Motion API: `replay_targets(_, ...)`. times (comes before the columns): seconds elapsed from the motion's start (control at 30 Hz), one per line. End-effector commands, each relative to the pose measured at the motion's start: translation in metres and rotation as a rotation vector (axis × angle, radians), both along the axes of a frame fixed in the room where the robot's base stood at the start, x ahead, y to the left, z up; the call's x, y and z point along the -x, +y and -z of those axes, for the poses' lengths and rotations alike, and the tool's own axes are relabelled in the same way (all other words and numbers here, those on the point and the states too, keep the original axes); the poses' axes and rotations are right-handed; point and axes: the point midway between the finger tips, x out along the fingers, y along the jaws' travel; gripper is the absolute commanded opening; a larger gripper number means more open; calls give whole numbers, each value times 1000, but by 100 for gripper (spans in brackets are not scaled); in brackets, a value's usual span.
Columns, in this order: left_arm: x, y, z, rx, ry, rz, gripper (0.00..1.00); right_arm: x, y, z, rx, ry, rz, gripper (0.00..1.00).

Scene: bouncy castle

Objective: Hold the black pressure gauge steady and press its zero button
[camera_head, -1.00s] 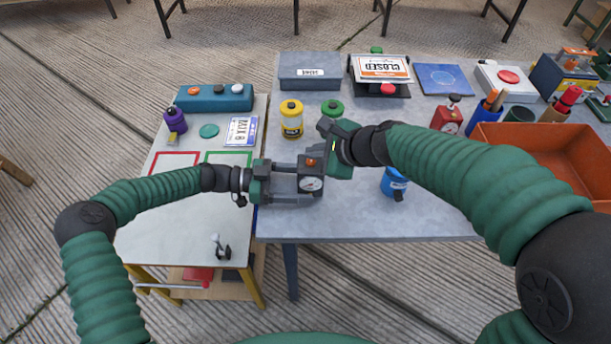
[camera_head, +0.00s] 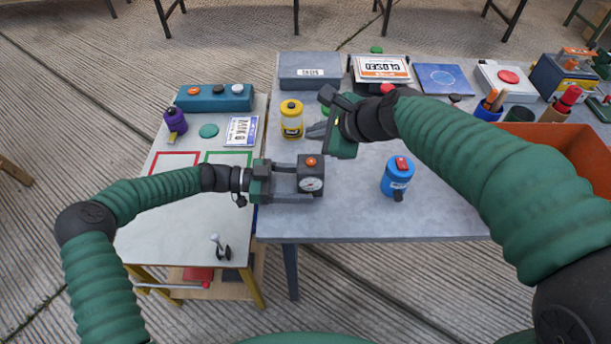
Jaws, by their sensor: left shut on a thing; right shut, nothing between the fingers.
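The black pressure gauge (camera_head: 304,172) stands near the left edge of the grey table, with a white round dial on its front and an orange zero button (camera_head: 311,161) on top. My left gripper (camera_head: 296,183) comes from the left and is shut on the gauge's body. My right gripper (camera_head: 317,130) is shut and empty, above and behind the gauge and apart from it. The button is in plain view with nothing touching it.
A yellow bottle (camera_head: 291,119) stands behind the gauge, and a blue canister (camera_head: 397,178) to its right. A green item behind is mostly hidden by my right gripper. An orange bin (camera_head: 568,142) is at the right. The front table edge is clear.

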Motion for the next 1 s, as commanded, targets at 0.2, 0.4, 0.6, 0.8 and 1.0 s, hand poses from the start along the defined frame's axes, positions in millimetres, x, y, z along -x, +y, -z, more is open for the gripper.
replay_targets(0.2,0,0,0,-1,0,-1,48,0,0,1,-1,0,1,0)
replay_targets(0.4,0,0,0,-1,0,-1,48,0,0,1,0,1,0,0)
replay_targets(0.6,0,0,0,-1,0,0,90,0,0,1,0,1,0,0)
replay_targets(0.8,0,0,0,0,0,0,96,0,0,1,-1,0,1,0)
replay_targets(1.0,0,5,0,0,-1,-2,96,0,0,1,-1,0,1,0)
